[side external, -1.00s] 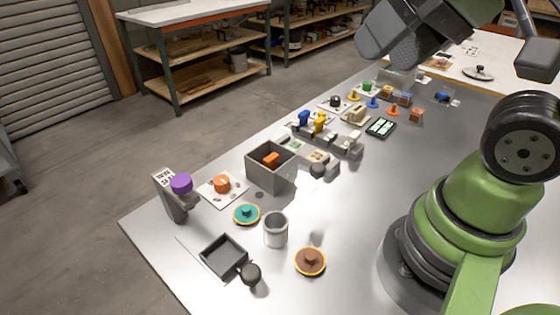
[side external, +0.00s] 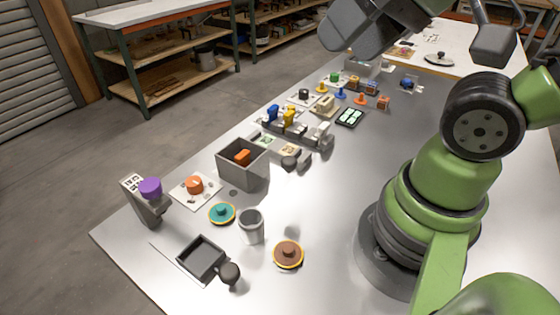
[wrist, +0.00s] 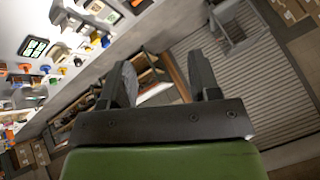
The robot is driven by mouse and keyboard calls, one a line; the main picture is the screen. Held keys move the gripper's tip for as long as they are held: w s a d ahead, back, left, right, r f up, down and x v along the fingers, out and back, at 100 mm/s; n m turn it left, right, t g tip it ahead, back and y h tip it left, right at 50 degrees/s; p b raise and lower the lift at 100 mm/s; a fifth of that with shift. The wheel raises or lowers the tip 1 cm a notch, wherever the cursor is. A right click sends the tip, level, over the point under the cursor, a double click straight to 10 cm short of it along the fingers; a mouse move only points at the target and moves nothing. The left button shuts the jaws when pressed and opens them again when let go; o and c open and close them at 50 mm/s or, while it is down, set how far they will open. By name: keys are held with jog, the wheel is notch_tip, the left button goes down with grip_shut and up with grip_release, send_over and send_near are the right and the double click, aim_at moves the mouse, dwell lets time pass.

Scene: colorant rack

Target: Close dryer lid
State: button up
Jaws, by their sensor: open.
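I cannot tell for sure which thing is the dryer or its lid. A grey open-topped box (side external: 228,165) stands mid-table in the side external view, with an orange piece (side external: 242,157) inside. A shallow dark square tray (side external: 184,260) lies at the front, with a round black knob (side external: 230,273) by its right corner. A grey disc with a black knob (side external: 439,59) lies on the far white table. My gripper (wrist: 163,80) is open in the wrist view, with nothing seen between its fingers. It is away from the tabletop things.
A silver cup (side external: 251,227), a teal disc (side external: 222,213) and a brown disc (side external: 288,254) stand near the front. A stand with a purple knob (side external: 150,188) is at the left edge. Several small coloured pieces line the far part. Bare metal table lies right of the box.

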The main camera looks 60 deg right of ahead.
jog(key=w+d+f+g+h, duration=0.1)
jog(key=w+f+g, duration=0.3)
jog(key=w+f, duration=0.15)
jog(key=n+g+h, duration=0.1)
jog(key=n+g, duration=0.1)
jog(key=g, duration=0.1)
send_over(289, 160)
notch_tip(289, 160, down, 8)
notch_tip(289, 160, down, 9)
jog(key=shift+f, duration=0.1)
grip_shut()
jog(key=w, duration=0.9)
jog(key=shift+w, duration=0.25)
